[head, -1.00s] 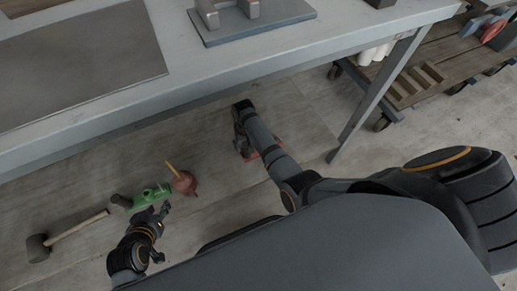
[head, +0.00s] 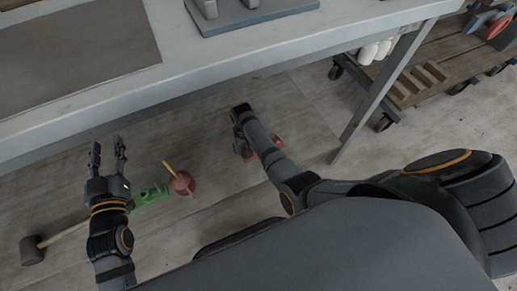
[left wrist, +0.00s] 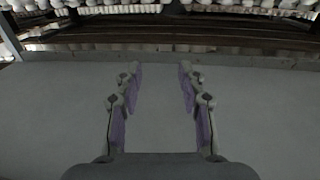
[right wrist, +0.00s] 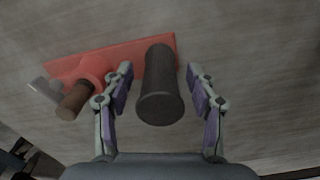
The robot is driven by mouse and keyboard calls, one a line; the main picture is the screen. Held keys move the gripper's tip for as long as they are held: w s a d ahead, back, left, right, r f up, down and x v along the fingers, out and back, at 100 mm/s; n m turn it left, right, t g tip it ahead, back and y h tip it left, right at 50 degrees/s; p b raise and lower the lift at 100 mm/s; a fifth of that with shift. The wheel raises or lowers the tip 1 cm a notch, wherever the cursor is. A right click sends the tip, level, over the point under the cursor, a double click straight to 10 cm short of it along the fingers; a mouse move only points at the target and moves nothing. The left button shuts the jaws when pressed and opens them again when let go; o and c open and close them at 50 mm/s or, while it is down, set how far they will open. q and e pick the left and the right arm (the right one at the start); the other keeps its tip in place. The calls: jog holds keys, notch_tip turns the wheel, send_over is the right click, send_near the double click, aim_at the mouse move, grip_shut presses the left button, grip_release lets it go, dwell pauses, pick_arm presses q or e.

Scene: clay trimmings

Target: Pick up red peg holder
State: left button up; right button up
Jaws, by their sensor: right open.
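The red peg holder (right wrist: 140,55) lies on the floor in the right wrist view, a flat red board with a dark upright cylinder (right wrist: 160,85) and a brown-tipped peg (right wrist: 75,100). My right gripper (right wrist: 159,72) is open, its fingers on either side of the dark cylinder; I cannot tell whether they touch it. In the head view the red holder (head: 279,142) shows only in part beside my right arm, which hides the rest. My left gripper (head: 106,148) is open and empty, with its fingers pointing toward the table edge; it also shows open in the left wrist view (left wrist: 158,75).
The grey table (head: 240,60) stands over the floor, with a leg (head: 375,95) right of my right arm. A mallet (head: 33,250), a green object (head: 152,196) and a reddish round thing with a yellow stick (head: 182,183) lie near my left arm. A wooden cart (head: 430,80) stands upper right.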

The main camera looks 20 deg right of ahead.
notch_tip(320, 180, down, 2)
jog(key=shift+f+b, duration=0.1)
jog(key=shift+b, duration=0.55)
pick_arm(q)
notch_tip(320, 180, up, 13)
jog(key=s+t, duration=0.1)
jog(key=t, duration=0.5)
jog(key=shift+s+r+m+h, duration=0.2)
jog(key=shift+s+m+h, duration=0.1)
jog(key=shift+s+h, duration=0.1)
pick_arm(e)
grip_shut()
